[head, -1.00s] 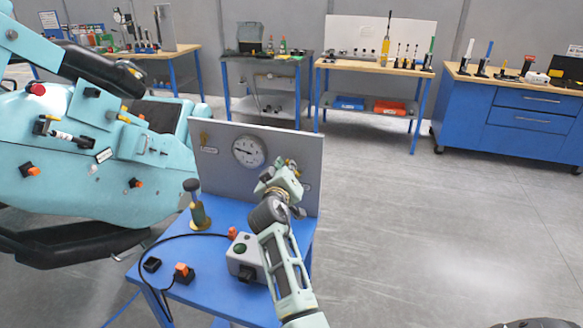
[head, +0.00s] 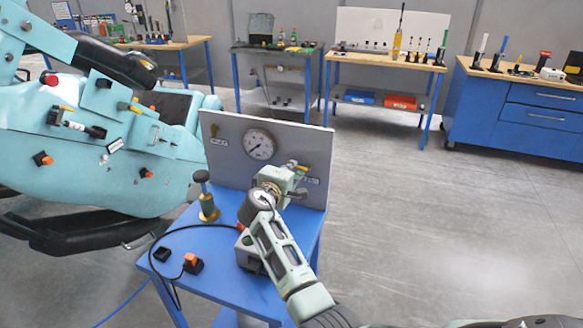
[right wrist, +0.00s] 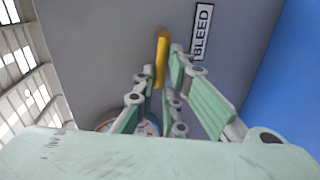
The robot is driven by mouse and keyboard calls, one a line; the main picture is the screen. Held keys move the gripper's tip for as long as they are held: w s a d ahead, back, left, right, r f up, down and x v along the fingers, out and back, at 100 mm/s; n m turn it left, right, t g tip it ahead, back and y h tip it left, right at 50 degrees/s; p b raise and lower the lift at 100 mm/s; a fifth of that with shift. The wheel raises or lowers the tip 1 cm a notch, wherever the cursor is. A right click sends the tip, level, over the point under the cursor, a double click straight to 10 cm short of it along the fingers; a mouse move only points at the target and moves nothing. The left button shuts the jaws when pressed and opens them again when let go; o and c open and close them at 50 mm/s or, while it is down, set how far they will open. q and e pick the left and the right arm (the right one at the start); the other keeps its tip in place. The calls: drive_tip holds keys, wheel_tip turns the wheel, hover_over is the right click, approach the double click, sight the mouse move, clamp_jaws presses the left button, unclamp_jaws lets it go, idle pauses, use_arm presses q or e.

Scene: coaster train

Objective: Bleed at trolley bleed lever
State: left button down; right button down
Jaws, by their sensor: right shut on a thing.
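The blue trolley (head: 215,268) carries an upright grey panel (head: 228,165) with a round dial gauge (head: 259,144) whose needle points to the lower left. The yellow bleed lever (right wrist: 161,58) sits on the panel beside the BLEED label (right wrist: 202,32); its tip also shows in the head view (head: 301,168). My right gripper (right wrist: 165,92) is at the panel, its fingers shut on the lever, with the lever's yellow end sticking out past them. In the head view my right gripper (head: 285,180) hides part of the panel's right side. My left gripper is not in view.
On the trolley top are a brass fitting with a dark knob (head: 207,198), an orange-topped switch (head: 192,263) and a grey box (head: 246,255) partly behind my arm. A teal coaster car (head: 95,150) stands close on the left. Floor to the right is clear.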

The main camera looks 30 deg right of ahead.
drive_tip(key=shift+f+n, duration=0.1)
drive_tip(key=shift+n, duration=0.3)
idle(0.3)
drive_tip(key=c, duration=1.8)
unclamp_jaws()
drive_tip(key=shift+d+f, duration=0.1)
drive_tip(key=v, duration=0.7)
drive_tip(key=shift+s+a, duration=0.1)
drive_tip(key=shift+a, duration=0.15)
